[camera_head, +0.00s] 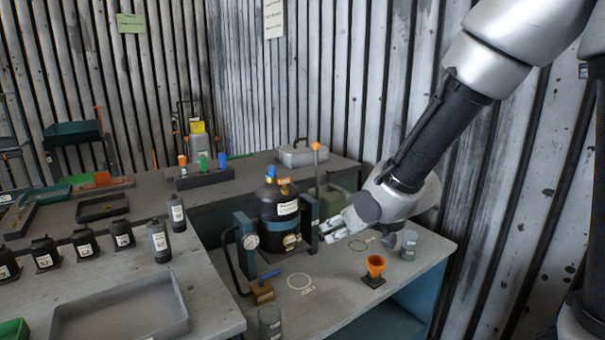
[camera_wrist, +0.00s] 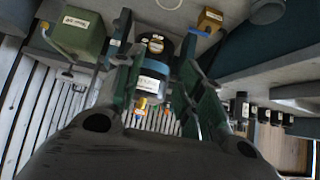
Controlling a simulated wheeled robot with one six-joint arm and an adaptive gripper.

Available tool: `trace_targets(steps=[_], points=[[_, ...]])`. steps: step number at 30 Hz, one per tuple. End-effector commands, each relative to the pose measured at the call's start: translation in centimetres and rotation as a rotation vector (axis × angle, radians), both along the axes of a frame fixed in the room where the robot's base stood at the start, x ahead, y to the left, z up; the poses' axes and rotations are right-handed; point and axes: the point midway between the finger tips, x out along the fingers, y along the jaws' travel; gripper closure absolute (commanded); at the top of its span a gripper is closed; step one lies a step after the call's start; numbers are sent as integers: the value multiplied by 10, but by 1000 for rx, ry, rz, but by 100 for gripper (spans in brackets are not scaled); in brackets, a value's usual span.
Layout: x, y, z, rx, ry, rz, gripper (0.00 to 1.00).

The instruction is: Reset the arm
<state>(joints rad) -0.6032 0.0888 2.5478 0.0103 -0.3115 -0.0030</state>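My gripper (camera_head: 330,228) is at the right of the black tank in the head view, above the right part of the bench. In the wrist view my gripper (camera_wrist: 160,85) shows two dark green fingers spread apart, with nothing held between them. The black tank (camera_head: 279,207) stands upright in a blue-green frame (camera_head: 246,245) with a gauge. The tank also shows between the fingers in the wrist view (camera_wrist: 153,70), beyond them. Whether a finger touches the frame cannot be told. My arm reaches in from the upper right.
An orange funnel cup (camera_head: 375,264), a grey-green jar (camera_head: 409,245) and another jar (camera_head: 269,322) stand on the bench. A small brown block (camera_head: 262,291) is near the tank. A green box (camera_wrist: 76,36) is close by. A grey tray (camera_head: 125,310) lies left; the corrugated wall is behind.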

Motion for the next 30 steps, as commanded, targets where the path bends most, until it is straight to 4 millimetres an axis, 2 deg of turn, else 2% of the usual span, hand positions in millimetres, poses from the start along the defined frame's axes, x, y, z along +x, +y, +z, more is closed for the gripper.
trace_targets(steps=[5,8,12,15,18,24,30], points=[[-36,-40,-11,-122,188,-30,62],[-68,-84,-3,-199,324,-81,62],[-133,-164,34,-272,516,-210,62],[-177,-209,64,-271,586,-312,62],[-205,-238,89,-233,573,-409,62],[-221,-269,121,-144,441,-554,62],[-224,-276,125,-131,426,-587,62]])
